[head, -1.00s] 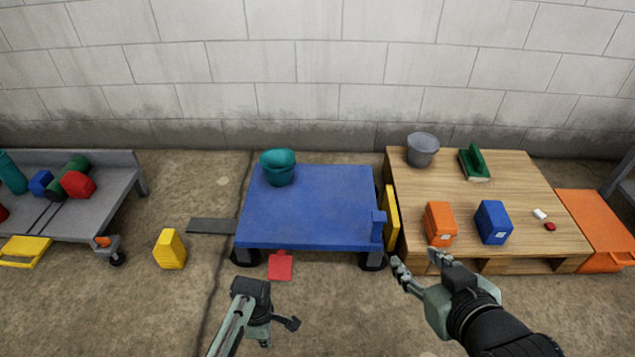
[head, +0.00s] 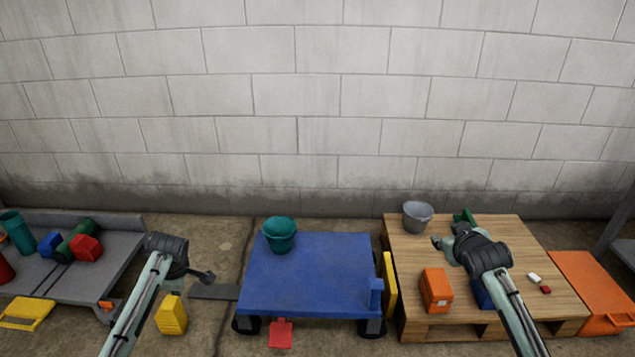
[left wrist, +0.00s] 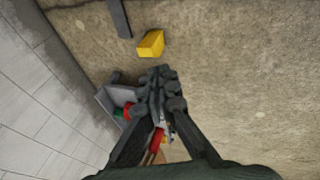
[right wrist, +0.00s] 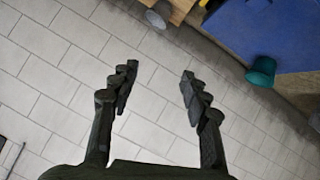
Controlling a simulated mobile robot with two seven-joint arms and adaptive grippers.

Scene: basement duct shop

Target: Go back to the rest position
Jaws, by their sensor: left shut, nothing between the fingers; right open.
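My right gripper (head: 450,243) is over the wooden pallet in the head view, near the grey bucket and the green object. In the right wrist view its fingers (right wrist: 159,72) are spread wide with nothing between them. My left gripper (head: 203,277) is at the left in the head view, above the floor between the grey cart and the blue cart. In the left wrist view its fingers (left wrist: 158,82) are closed together and hold nothing. My right arm partly hides a blue box (head: 482,295) and the green object (head: 464,216).
A blue cart (head: 310,278) carries a teal bucket (head: 280,236). The wooden pallet (head: 410,252) carries a grey bucket (head: 417,215) and an orange box (head: 436,290). A grey cart (head: 110,262) with coloured items stands left. A yellow block (head: 172,315) lies on the floor. A block wall (head: 330,100) stands behind.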

